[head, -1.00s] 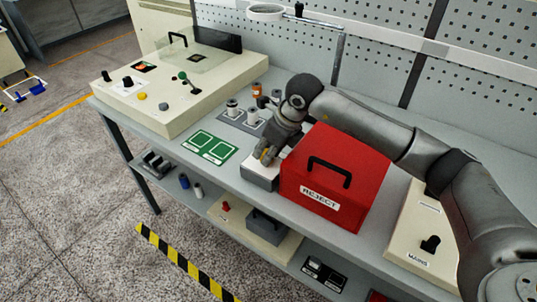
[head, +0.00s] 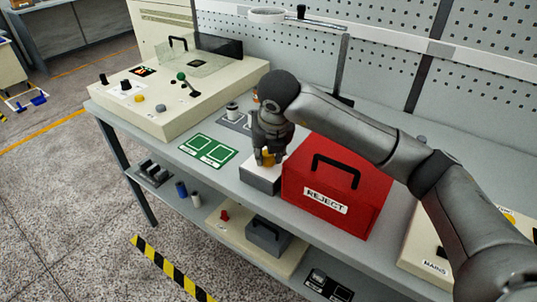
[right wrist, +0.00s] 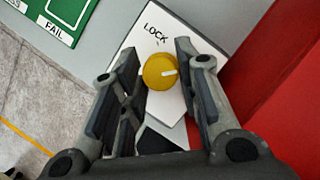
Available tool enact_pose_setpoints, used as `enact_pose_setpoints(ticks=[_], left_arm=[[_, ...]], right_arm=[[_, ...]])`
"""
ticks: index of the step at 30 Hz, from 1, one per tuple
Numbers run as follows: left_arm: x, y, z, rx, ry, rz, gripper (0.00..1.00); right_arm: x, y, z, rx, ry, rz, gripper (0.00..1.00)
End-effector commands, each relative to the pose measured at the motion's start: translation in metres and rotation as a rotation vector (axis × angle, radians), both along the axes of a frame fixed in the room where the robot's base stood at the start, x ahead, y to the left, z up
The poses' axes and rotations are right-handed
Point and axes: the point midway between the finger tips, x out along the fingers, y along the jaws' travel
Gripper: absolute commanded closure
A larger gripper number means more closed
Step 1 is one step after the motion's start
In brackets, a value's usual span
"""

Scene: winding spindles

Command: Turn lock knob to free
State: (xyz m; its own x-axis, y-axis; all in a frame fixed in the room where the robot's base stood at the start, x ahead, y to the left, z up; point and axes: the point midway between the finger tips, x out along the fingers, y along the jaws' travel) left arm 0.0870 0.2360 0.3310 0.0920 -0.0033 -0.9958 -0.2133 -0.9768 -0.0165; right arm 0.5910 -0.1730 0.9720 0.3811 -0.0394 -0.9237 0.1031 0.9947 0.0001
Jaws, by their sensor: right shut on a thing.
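The yellow lock knob (right wrist: 159,72) sits on a white-topped box marked LOCK (right wrist: 150,32), between the fingers of my right gripper (right wrist: 158,65) in the right wrist view. In the head view the box (head: 261,182) stands at the bench's front edge, left of the red box. My right gripper (head: 268,160) reaches down over it and is shut on the yellow knob (head: 268,156). My left gripper is not in view.
The red REJECT box (head: 333,187) stands close on the right of the lock box. The green pad (head: 208,150) and grey spindle plate (head: 236,121) lie to the left. A cream console (head: 160,95) fills the far left. A MAINS box (head: 417,243) is at the right.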

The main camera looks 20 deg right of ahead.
Motion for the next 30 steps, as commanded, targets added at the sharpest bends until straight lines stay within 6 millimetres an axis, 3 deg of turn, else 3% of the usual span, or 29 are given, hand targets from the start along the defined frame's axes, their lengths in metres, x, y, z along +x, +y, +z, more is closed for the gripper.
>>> enact_pose_setpoints(ticks=[17, 18, 22, 30], left_arm=[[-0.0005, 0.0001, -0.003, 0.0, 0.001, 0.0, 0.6], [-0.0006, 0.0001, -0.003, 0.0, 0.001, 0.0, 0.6], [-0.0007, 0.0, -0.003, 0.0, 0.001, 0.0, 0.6], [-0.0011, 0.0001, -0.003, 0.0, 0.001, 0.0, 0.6]], right_arm=[[0.0003, 0.0, 0.0003, 0.0, 0.0, -0.037, 0.93], [0.0003, 0.0, 0.0003, 0.0, 0.0, -0.037, 0.68], [0.0003, 0.0, 0.0002, 0.0, 0.0, -0.037, 0.52], [0.0001, 0.0, 0.0, -0.001, 0.001, -0.035, 0.5]])
